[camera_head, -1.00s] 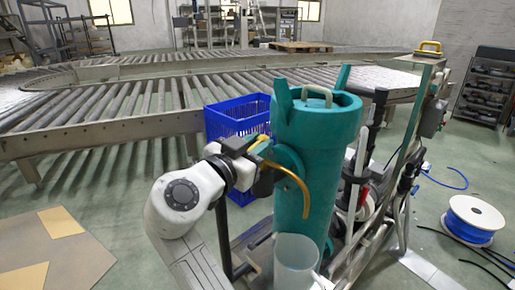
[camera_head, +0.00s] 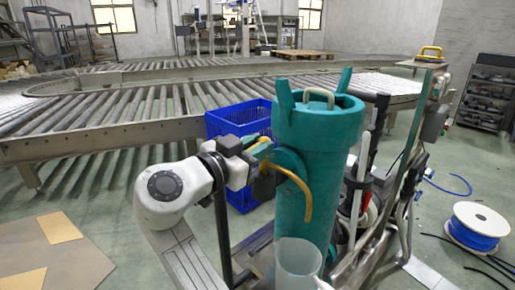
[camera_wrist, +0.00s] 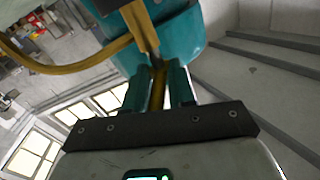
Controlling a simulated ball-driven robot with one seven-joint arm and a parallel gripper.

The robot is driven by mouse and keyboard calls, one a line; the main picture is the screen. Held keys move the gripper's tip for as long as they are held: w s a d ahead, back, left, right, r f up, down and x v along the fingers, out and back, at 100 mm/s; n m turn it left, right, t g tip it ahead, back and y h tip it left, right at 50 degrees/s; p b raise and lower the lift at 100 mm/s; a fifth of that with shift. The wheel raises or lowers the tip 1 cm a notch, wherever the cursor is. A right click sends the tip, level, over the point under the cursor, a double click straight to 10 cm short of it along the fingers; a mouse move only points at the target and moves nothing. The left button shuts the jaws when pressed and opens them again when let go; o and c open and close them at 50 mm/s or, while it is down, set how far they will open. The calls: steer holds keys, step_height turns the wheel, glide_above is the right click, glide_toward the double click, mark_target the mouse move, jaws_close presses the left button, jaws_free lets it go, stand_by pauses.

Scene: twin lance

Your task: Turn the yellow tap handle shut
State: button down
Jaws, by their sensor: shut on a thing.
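A tall teal tank (camera_head: 318,165) stands upright in the middle of the head view, and part of its teal body also shows in the wrist view (camera_wrist: 185,38). A yellow tap with a curved spout (camera_head: 301,190) sticks out of its left side; the spout also shows in the wrist view (camera_wrist: 45,66). My gripper (camera_wrist: 158,82) is shut on the yellow tap handle (camera_wrist: 144,28), with a teal finger on each side of it. In the head view my gripper (camera_head: 262,153) is beside the tank's left side. It partly hides the handle there.
A translucent bucket (camera_head: 297,258) stands below the spout. A blue crate (camera_head: 238,122) is behind my gripper. Posts and hoses (camera_head: 375,170) crowd the tank's right side. A roller conveyor (camera_head: 110,140) runs behind. A blue hose spool (camera_head: 480,224) lies on the floor at right.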

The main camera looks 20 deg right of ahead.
steer(key=shift+w+a+m+g+h+b, duration=0.3)
steer(key=shift+a+m+g+h+b, duration=0.3)
steer(key=shift+g, duration=0.4)
stand_by(0.5)
steer(key=shift+d, duration=0.15)
steer(key=c, duration=1.2)
jaws_free()
steer(key=shift+o, duration=0.4)
steer(key=p+v, duration=0.1)
steer(key=v, duration=0.9)
steer(key=shift+s+a+p, duration=0.15)
steer(key=shift+a+p, duration=0.25)
